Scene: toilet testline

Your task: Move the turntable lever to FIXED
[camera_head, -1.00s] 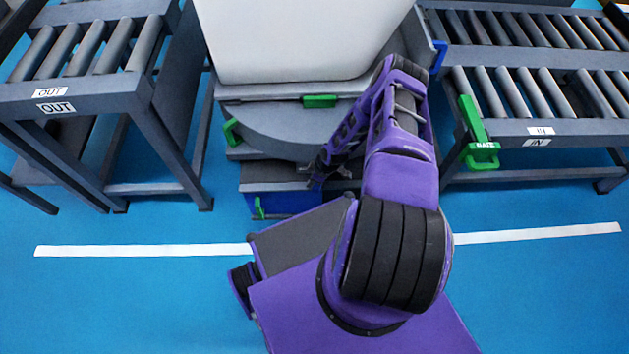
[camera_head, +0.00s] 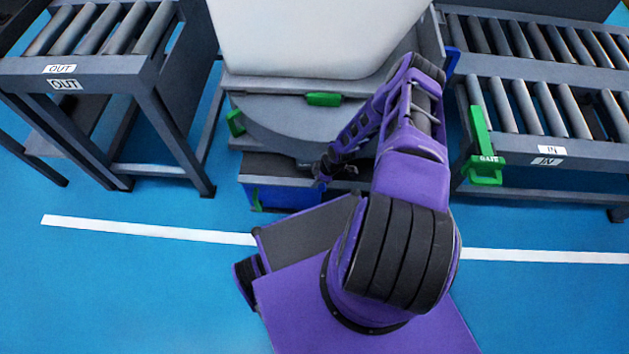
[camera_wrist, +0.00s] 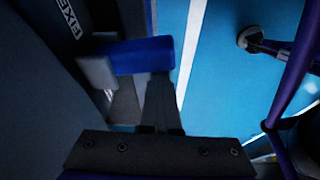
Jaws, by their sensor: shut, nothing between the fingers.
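The grey round turntable (camera_head: 280,126) sits under a large white body (camera_head: 320,35) in the head view. My gripper (camera_head: 325,168) is low at the turntable's front right side, with its tips hard to make out there. In the wrist view a lever with a blue grip (camera_wrist: 142,54) and a grey end lies across the tips of my gripper (camera_wrist: 160,80). The fingers are together and empty, at or very near the grip; contact cannot be told. A white label reading FIXED (camera_wrist: 70,16) is on the dark panel left of the lever. I cannot make out the lever in the head view.
An OUT roller table (camera_head: 90,67) stands left and an IN roller table (camera_head: 545,150) right, with a green GATE handle (camera_head: 484,165). Green tabs (camera_head: 323,99) sit on the turntable unit. A white line (camera_head: 150,229) crosses the open blue floor.

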